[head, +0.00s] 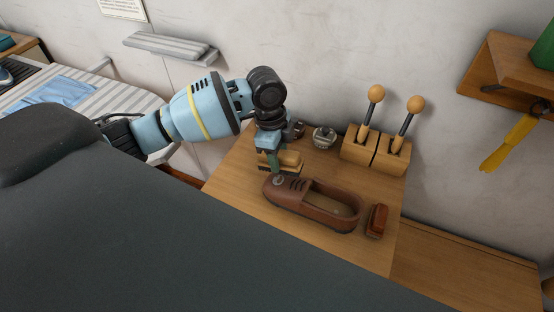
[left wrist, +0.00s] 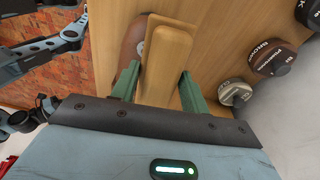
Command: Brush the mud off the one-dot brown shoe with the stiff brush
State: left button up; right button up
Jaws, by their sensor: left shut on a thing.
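The brown shoe (head: 342,219) lies on the wooden bench top, toe to the left, with a round grey patch on its toe. I cannot tell whether the patch is mud or a mark. My left gripper (head: 272,163) is shut on a tan wooden brush (head: 291,162) just behind the shoe's toe. In the left wrist view the brush (left wrist: 166,55) sits between the green fingers of the gripper (left wrist: 158,88) and covers part of the shoe (left wrist: 129,42). The bristles are hidden, and I cannot tell whether they touch the shoe. My right gripper does not show clearly.
A red-brown brush (head: 377,220) lies right of the shoe. Wooden blocks (head: 372,152) with ball-topped levers stand at the back right, near the wall. Bare bench top lies in front of the shoe.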

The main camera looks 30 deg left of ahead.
pick_arm(q)
jog(key=shift+r, duration=0.65)
jog(key=shift+a+r, duration=0.1)
jog(key=shift+r, duration=0.1)
jog(key=shift+a+r, duration=0.2)
jog(key=shift+r, duration=0.8)
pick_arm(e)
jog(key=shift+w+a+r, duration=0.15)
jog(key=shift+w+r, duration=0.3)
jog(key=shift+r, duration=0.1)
pick_arm(q)
jog(key=shift+r, duration=0.15)
jog(key=shift+a+r, duration=0.2)
jog(key=shift+r, duration=1.15)
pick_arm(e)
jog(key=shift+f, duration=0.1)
